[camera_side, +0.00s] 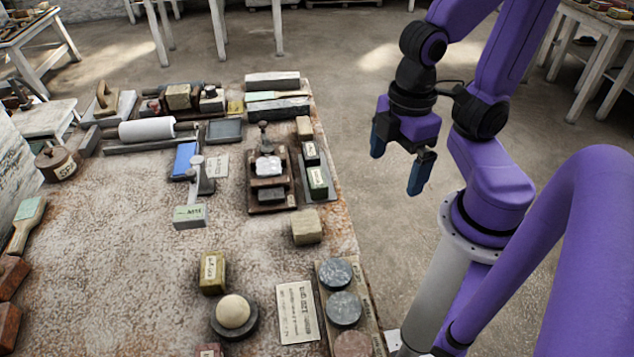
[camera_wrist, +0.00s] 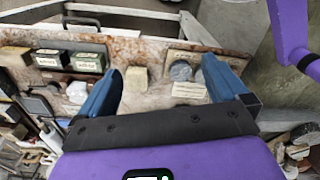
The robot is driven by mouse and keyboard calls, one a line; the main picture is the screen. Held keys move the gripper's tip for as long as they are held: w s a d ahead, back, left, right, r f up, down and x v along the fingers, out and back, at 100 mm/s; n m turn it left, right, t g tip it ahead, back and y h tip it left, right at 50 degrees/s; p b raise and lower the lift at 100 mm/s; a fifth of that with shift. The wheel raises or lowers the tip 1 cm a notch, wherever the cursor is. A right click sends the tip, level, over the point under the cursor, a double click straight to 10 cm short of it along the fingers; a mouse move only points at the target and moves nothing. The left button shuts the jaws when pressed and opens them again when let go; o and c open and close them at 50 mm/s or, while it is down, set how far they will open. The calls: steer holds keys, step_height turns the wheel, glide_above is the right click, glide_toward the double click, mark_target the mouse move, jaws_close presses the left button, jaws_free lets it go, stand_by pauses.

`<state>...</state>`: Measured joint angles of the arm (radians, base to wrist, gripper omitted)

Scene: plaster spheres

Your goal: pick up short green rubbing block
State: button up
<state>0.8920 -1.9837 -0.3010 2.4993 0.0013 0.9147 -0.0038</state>
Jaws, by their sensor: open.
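Two dark green blocks with pale labels stand in line on a grey tray (camera_side: 331,191) near the table's right edge in the side view. The farther green block (camera_side: 311,152) looks shorter than the nearer green block (camera_side: 317,182). In the wrist view the shorter-looking green block (camera_wrist: 50,59) is left of the other green block (camera_wrist: 87,62). My gripper (camera_side: 398,160) is open and empty, in the air right of the table edge and apart from both blocks. In the wrist view my gripper's fingers (camera_wrist: 162,72) spread wide, with both green blocks left of them.
A tan block (camera_side: 304,127) stands behind the green blocks and a tan cube (camera_side: 306,227) in front. A wooden stand with a white lump (camera_side: 268,166) is close on their left. Round grey discs (camera_side: 344,308) lie nearer the camera. The floor beside the table edge is clear.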

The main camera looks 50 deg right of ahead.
steer(key=w+m+h, duration=0.1)
steer(key=w+m, duration=0.1)
steer(key=w, duration=0.9)
steer(key=m+g, duration=0.1)
glide_toward(317, 177)
steer(key=shift+h, duration=0.3)
step_height(317, 177, down, 4)
steer(key=shift+s+a+f, duration=0.1)
steer(key=shift+s, duration=0.05)
steer(key=shift+s+d+f, duration=0.1)
steer(key=shift+d+f, duration=0.1)
steer(key=shift+f, duration=1.35)
steer(key=shift+s+d+f, duration=0.1)
steer(key=shift+d+f, duration=0.1)
steer(key=shift+f, duration=1.4)
steer(key=shift+c, duration=0.3)
steer(key=c, duration=1)
